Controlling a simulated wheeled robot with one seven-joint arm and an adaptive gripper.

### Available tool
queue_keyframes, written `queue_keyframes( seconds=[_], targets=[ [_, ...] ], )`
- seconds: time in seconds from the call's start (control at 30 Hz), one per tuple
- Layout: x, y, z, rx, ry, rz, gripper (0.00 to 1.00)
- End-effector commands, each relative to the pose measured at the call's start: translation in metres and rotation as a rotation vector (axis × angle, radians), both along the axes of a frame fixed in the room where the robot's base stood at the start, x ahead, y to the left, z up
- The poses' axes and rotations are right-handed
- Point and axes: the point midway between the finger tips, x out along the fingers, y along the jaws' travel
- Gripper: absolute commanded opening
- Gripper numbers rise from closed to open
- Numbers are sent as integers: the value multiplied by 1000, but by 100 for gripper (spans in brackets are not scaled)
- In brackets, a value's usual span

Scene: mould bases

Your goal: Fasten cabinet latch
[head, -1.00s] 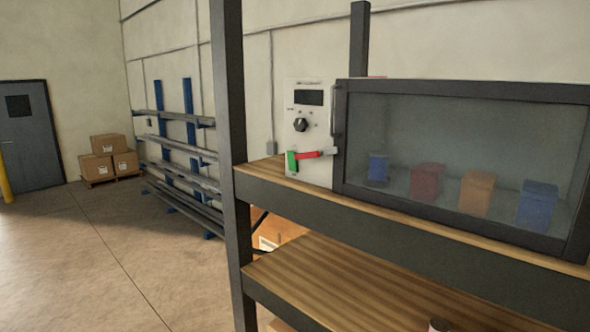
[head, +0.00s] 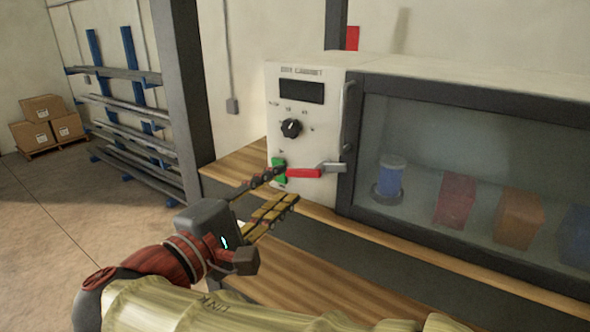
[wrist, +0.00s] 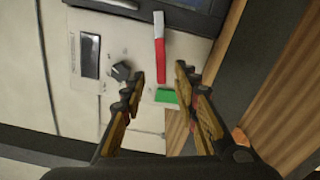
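The cabinet latch is a red lever (head: 303,173) with a grey end (head: 333,167) reaching toward the door edge. It lies nearly level on the white control panel (head: 283,143). A green patch (wrist: 166,96) is at its left end, partly hidden by a finger in the head view. The glass cabinet door (head: 440,150) looks shut. My gripper (head: 285,186) is open in front of the panel. In the wrist view its fingers (wrist: 159,72) stand apart on either side of the red lever's near end and the green patch. I cannot tell whether they touch it.
The panel has a black knob (head: 291,128) and a dark display (head: 301,91). A vertical door handle (head: 349,118) stands right of the panel. A dark shelf post (head: 180,90) rises at left. The wooden shelf (head: 235,165) runs under the cabinet. Coloured containers are behind the glass.

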Motion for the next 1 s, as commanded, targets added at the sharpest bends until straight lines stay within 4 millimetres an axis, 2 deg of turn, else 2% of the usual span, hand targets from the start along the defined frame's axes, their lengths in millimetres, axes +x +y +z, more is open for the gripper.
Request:
queue_keyframes(
  seconds=[0.2,0.43,0.83,1.0],
  targets=[
    [27,-22,1,0,3,-5,30],
    [48,-38,1,0,3,-3,30],
    [53,-41,-1,1,4,1,30],
    [53,-41,-1,1,4,1,20]
  ],
)
